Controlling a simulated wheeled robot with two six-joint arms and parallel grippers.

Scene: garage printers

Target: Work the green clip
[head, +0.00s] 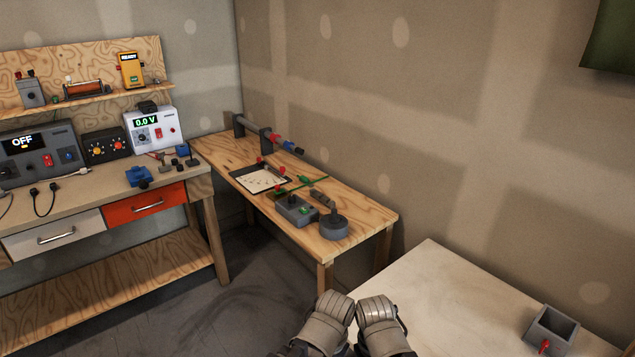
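A thin green piece (301,185), possibly the green clip, lies across the narrow wooden bench beside the white-faced meter panel; it is too small to make out its jaws. A grey box with a green spot (296,209) sits just in front of it. My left gripper (336,306) and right gripper (376,308) seem to be the grey ribbed ends side by side at the bottom middle. They are well short of the bench and apart from everything on it. Their fingertips cannot be made out.
A round dark grey knob-like part (334,225) stands near the bench's front end. A grey rail with red and blue ends (268,138) runs along its back. A pale table (440,300) at right holds a grey open box (552,328). A workbench with power supplies (153,131) stands left.

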